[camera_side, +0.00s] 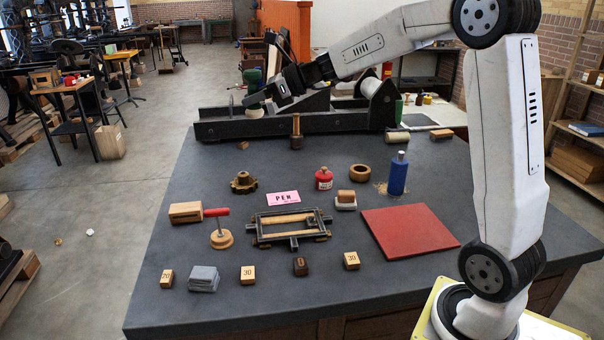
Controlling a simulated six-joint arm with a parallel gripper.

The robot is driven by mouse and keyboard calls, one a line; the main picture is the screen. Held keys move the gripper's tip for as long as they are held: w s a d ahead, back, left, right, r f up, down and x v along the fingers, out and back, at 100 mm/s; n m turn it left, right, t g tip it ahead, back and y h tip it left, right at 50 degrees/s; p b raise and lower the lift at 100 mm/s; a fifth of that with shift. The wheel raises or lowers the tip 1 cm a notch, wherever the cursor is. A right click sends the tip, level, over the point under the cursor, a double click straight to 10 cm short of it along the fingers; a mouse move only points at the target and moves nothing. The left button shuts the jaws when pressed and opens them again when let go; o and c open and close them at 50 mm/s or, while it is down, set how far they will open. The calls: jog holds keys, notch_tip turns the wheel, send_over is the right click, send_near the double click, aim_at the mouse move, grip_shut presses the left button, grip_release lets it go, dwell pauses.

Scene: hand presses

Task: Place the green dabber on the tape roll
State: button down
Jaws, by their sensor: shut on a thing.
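My gripper (254,98) is at the far left of the table, over the black press bed, with its fingers pointing left and down. It is shut on the green dabber (253,112), whose pale rounded end shows just below the fingers. The fingers hide its middle, and a dark green shape shows above them; I cannot tell for certain if that is its handle or background. The tape roll (360,173) is a brown ring lying flat and apart on the grey table, well to the right and nearer the camera. No other thing is seen on it.
A black press (210,130) spans the far edge. A frame (290,227) and a red mat (410,231) lie nearer.

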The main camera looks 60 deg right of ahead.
jog(key=d+m+g+h, duration=0.1)
jog(key=d+m+h, duration=1.45)
jog(key=d, duration=0.85)
jog(key=s+d+m+g+h, duration=0.2)
jog(key=s+d+m+g, duration=0.3)
jog(key=s+m+g, duration=0.3)
jog(key=s+d+m+g+h, duration=0.35)
jog(key=s+m+g, duration=0.3)
jog(key=s, duration=0.35)
notch_tip(320, 180, down, 19)
jog(key=g, duration=0.1)
jog(key=shift+d+r+n+y, duration=0.2)
jog(key=shift+d+n+y, duration=0.1)
jog(key=shift+y, duration=0.1)
jog(key=shift+w, duration=0.15)
